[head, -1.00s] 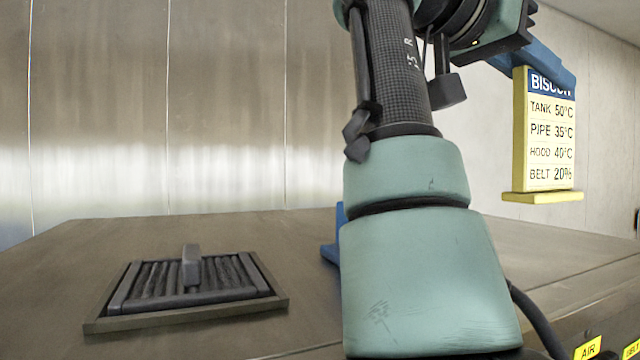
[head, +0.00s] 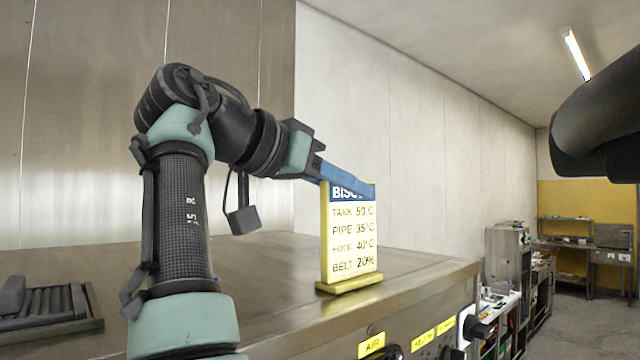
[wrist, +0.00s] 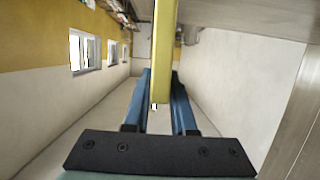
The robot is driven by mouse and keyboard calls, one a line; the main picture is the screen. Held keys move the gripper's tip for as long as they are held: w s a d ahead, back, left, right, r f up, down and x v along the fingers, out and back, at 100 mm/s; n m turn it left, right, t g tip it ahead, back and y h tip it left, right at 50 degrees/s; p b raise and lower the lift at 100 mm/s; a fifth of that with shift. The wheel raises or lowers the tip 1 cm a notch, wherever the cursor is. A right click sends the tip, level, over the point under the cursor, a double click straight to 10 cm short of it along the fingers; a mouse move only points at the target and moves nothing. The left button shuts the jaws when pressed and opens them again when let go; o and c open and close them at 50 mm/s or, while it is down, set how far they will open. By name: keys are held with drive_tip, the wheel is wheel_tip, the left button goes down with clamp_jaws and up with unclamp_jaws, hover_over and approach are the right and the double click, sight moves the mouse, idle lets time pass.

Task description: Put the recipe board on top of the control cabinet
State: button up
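The recipe board (head: 352,232) is a yellow upright panel with a white lettered face, a blue header and a yellow foot. My gripper (head: 345,182) is shut on its top edge with blue fingers. In the wrist view, the board's yellow edge (wrist: 164,60) lies between the two fingers (wrist: 158,100). The board stands upright at the front right part of the brown steel top of the control cabinet (head: 420,262). Its foot is at or just above that top; I cannot tell if they touch. The fingers hide part of the header.
A dark ribbed grille with a handle (head: 40,305) sits on the top at the left. Yellow-labelled controls (head: 372,345) line the cabinet's front. A tall steel wall (head: 90,120) rises behind. The top around the board is clear. Shelves and benches (head: 510,260) stand farther right.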

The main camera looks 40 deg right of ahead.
drive_tip(key=shift+o, duration=1.1)
drive_tip(key=shift+w+a, duration=0.1)
drive_tip(key=shift+w, duration=0.15)
drive_tip(key=shift+o, duration=0.6)
drive_tip(key=shift+s+d+r, duration=0.2)
drive_tip(key=shift+s+r, duration=0.05)
drive_tip(key=shift+s, duration=0.45)
drive_tip(key=shift+w+a, duration=0.15)
drive_tip(key=shift+a, duration=0.05)
drive_tip(key=w+b+v, duration=0.1)
drive_tip(key=b+v, duration=0.1)
drive_tip(key=v, duration=0.9)
drive_tip(key=shift+s+a+r, duration=0.15)
drive_tip(key=shift+s+a, duration=0.2)
drive_tip(key=shift+s, duration=0.05)
